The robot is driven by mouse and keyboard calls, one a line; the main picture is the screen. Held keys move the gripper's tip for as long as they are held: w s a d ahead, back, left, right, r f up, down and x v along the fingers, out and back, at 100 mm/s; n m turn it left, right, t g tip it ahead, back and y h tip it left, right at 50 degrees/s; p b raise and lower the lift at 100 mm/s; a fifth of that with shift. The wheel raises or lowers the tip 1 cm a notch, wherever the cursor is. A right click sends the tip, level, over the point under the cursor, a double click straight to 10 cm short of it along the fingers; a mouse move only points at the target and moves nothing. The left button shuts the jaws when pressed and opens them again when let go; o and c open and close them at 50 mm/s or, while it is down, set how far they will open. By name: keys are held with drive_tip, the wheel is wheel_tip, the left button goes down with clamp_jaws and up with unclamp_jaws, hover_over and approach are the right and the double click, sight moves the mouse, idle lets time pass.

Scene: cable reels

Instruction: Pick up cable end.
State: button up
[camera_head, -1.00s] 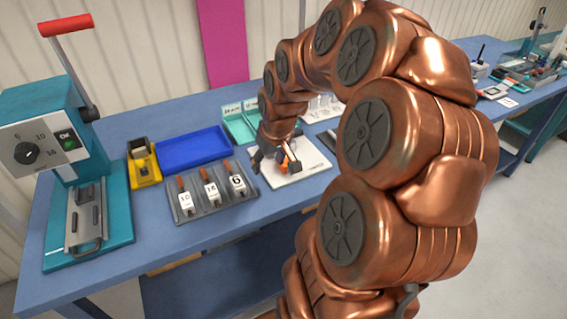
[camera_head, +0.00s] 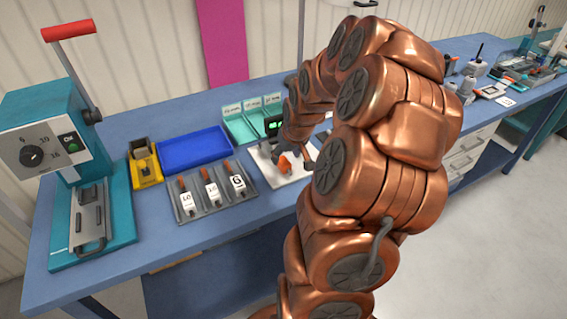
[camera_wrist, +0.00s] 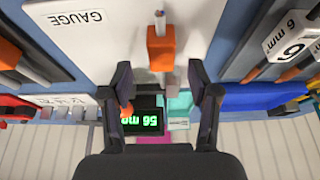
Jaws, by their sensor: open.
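An orange block with a thin grey stub at each end, which looks like the cable end (camera_wrist: 162,50), is over the white gauge plate (camera_wrist: 105,40) in the wrist view. In the head view orange also shows by the plate (camera_head: 284,163), partly covered by my arm. My gripper (camera_wrist: 160,78) is open, with one finger on each side of the lower grey stub and the orange block just past the fingertips. I see no finger touching it. The height between block and plate cannot be told. In the head view my fingers are hard to make out.
A lit green display (camera_wrist: 142,122) stands behind the plate. A grey tray (camera_head: 212,197) with labelled pieces lies left of it, a blue bin (camera_head: 194,148) and teal boxes (camera_head: 238,128) behind. A teal press (camera_head: 60,150) stands far left.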

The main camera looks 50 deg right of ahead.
sight(284, 161)
drive_tip(key=shift+p+x, duration=0.85)
drive_tip(key=shift+x, duration=1.1)
drive_tip(key=shift+a, duration=0.1)
clamp_jaws()
